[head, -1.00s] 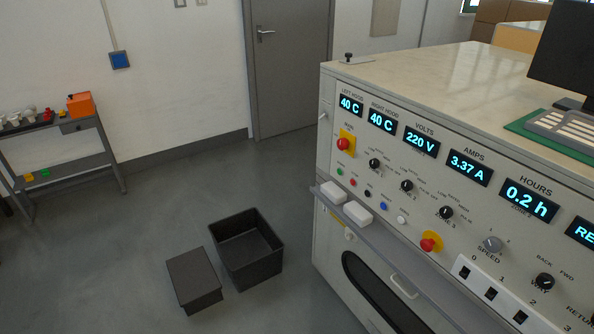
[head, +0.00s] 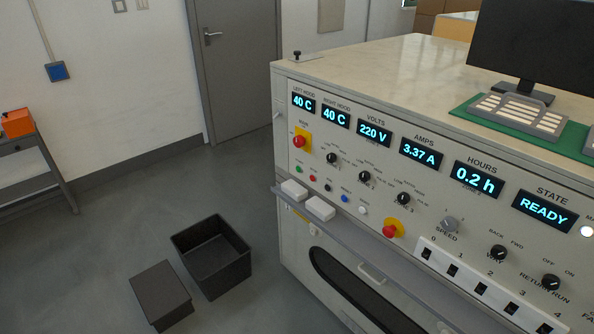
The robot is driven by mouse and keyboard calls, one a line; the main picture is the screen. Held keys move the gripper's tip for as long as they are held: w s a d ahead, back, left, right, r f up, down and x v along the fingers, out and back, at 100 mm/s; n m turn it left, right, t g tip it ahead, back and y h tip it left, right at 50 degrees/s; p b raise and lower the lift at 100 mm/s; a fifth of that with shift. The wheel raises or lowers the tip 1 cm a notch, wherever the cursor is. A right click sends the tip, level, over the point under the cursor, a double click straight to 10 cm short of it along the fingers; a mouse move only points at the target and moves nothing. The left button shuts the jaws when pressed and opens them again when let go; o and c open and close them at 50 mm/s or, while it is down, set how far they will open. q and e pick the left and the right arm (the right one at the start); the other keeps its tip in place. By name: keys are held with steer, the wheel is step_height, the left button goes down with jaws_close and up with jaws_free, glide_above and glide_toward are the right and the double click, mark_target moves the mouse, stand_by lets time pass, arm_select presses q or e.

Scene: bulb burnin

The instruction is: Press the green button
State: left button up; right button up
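The green button (head: 298,169) is a small round button on the front panel of the machine (head: 330,224), at the left end of a row of small buttons. It sits below the red emergency knob on a yellow plate (head: 299,141). A red button (head: 313,178) is just to its right, then a black one (head: 328,187), a blue one (head: 345,198) and a white one (head: 363,210). Neither of my grippers shows in the head view, and nothing covers the green button.
A ledge with two white blocks (head: 320,208) juts out below the buttons. A second red knob (head: 390,231) is further right. The floor between bins and door is clear.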

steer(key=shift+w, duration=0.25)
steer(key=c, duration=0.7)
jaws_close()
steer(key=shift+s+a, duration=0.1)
